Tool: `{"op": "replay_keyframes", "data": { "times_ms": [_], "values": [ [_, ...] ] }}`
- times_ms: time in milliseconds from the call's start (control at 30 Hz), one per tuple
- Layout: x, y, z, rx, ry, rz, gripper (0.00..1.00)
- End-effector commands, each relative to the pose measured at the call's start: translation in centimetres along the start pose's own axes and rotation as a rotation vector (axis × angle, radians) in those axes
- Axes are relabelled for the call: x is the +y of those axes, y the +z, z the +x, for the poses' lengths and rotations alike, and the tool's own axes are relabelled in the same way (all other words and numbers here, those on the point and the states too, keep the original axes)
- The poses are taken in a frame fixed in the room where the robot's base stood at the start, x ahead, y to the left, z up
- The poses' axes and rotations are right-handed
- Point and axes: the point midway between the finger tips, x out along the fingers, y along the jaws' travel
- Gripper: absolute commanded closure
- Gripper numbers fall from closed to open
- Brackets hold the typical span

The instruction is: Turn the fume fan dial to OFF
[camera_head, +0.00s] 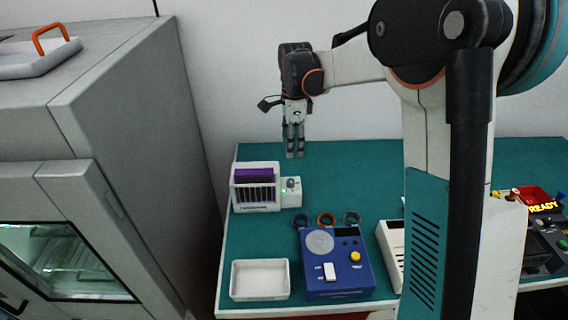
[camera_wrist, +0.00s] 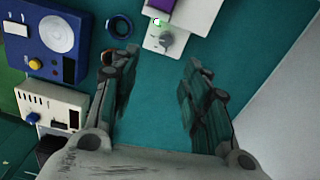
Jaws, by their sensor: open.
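A white slotted unit (camera_head: 256,206) with a purple block in its top stands at the table's back left. A grey dial (camera_head: 291,184) sits on the small box at its right side, next to a lit green light. It looks like the fume fan dial, but its label and setting cannot be read. In the wrist view the dial (camera_wrist: 167,39) shows beyond the fingertips, with the green light beside it. My gripper (camera_head: 294,154) points down behind the unit. In the wrist view my gripper (camera_wrist: 158,68) is open and empty, its fingers apart from the dial.
A blue box (camera_head: 337,263) with a yellow knob and white switch stands in front, beside a white tray (camera_head: 260,280). Several rings (camera_head: 326,219) lie behind it. A white box (camera_head: 391,255) stands to its right. The grey cabinet (camera_head: 130,130) is at left. The back green table is clear.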

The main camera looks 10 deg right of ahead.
Motion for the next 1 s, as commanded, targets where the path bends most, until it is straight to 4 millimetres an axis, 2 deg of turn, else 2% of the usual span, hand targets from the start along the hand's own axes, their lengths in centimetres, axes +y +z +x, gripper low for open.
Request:
{"op": "replay_keyframes", "data": {
  "times_ms": [100, 367, 800, 1000],
  "values": [
    [-0.9, 0.1, 0.9, 0.002, 0.022, 0.058, 0.57],
    [-1.1, 0.1, 3.0, 0.004, 0.031, 0.082, 0.57],
    [-0.9, 0.1, 11.4, 0.004, 0.03, 0.08, 0.57],
    [-0.8, 0.1, 14.0, 0.004, 0.029, 0.08, 0.57]
  ]
}}
